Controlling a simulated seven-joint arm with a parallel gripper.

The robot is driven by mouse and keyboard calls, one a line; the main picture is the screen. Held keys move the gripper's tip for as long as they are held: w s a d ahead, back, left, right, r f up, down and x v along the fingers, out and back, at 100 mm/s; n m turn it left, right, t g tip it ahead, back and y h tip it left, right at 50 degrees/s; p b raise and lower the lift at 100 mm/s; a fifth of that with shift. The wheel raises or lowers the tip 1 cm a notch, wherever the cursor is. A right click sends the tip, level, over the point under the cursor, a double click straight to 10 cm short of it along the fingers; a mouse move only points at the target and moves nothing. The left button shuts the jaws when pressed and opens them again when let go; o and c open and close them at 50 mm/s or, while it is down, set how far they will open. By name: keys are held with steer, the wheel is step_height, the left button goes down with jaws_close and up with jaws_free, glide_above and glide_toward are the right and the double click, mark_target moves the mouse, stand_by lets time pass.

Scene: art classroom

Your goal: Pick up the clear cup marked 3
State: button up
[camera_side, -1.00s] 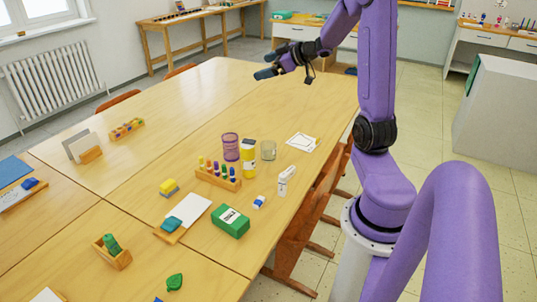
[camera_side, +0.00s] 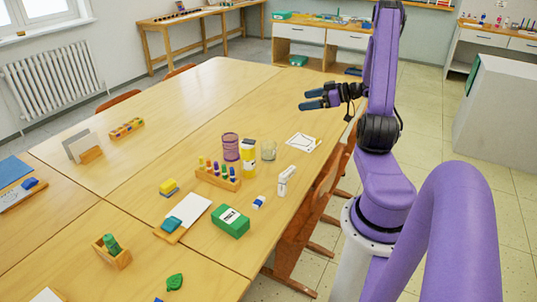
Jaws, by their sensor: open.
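A clear cup (camera_side: 268,150) stands upright on the wooden table, to the right of a yellow bottle (camera_side: 248,157). It is too small to read any number on it. A purple-tinted mesh or clear cup (camera_side: 230,147) stands just left of the yellow bottle. My gripper (camera_side: 307,100) is open and empty, in the air above the table, up and to the right of the clear cup and apart from it. Its fingers point left.
A white card (camera_side: 303,142) lies right of the clear cup. A white bottle (camera_side: 286,181), a rack of coloured pegs (camera_side: 217,175) and a green box (camera_side: 231,222) stand nearer the front. The table's far half (camera_side: 215,90) is largely clear.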

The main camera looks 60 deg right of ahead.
step_height(320, 180, down, 15)
glide_toward(264, 145)
steer(key=w, duration=0.1)
steer(key=w+a, duration=0.2)
steer(key=shift+w+f, duration=0.25)
steer(key=shift+a+x, duration=0.15)
steer(key=shift+x, duration=1.15)
steer(key=shift+a+x, duration=0.1)
steer(key=shift+x, duration=1.2)
steer(key=c, duration=1)
